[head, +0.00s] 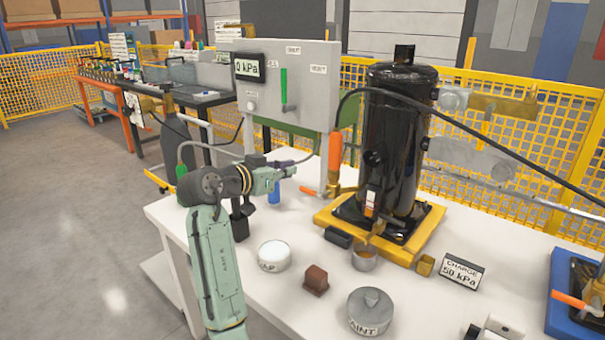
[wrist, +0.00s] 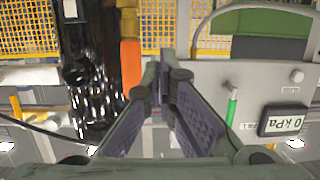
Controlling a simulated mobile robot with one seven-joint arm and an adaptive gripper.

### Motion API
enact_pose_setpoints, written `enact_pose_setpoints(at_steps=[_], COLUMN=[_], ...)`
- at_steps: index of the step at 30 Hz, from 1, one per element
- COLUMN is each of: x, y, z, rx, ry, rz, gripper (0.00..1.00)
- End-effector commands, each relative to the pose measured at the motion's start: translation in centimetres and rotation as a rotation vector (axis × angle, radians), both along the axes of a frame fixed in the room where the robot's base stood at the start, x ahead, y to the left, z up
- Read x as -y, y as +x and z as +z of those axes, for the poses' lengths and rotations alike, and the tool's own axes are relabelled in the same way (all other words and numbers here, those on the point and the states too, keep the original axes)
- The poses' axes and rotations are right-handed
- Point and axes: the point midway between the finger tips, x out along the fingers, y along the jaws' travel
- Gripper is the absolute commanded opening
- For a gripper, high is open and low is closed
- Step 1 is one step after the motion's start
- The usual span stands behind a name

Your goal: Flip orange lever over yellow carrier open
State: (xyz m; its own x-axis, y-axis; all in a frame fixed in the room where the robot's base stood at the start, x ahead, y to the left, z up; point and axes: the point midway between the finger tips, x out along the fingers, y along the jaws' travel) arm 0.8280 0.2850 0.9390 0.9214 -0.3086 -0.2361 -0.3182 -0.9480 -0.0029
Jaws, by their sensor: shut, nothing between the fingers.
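The yellow carrier (head: 424,237) sits on the white table under a black compressor (head: 395,140). An upright orange lever (head: 335,153) stands at its back left corner, beside the compressor. A shorter orange bar (head: 309,191) lies nearly flat by the foot of that lever; whether they are joined is unclear. My gripper (head: 287,172) is shut and empty, left of the upright lever and apart from it in the head view. In the wrist view, my shut fingertips (wrist: 166,76) are right of an upright orange part (wrist: 131,66), with the compressor (wrist: 90,75) further left.
A grey panel (head: 310,85) with a green handle and a 0 kPa display (head: 249,66) stands behind. A black hose crosses from it past the compressor. A white cap (head: 274,255), brown block (head: 316,280), paint tin (head: 370,311) and charge sign (head: 462,270) stand in front.

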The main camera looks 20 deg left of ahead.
Motion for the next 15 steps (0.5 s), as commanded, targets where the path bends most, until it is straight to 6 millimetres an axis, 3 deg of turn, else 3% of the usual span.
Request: enact_pose_setpoints(at_steps=[15], x=[0.62], y=[0.36], z=[-0.40], rx=[-0.016], ry=[0.001], rz=[-0.027], gripper=[0.00])
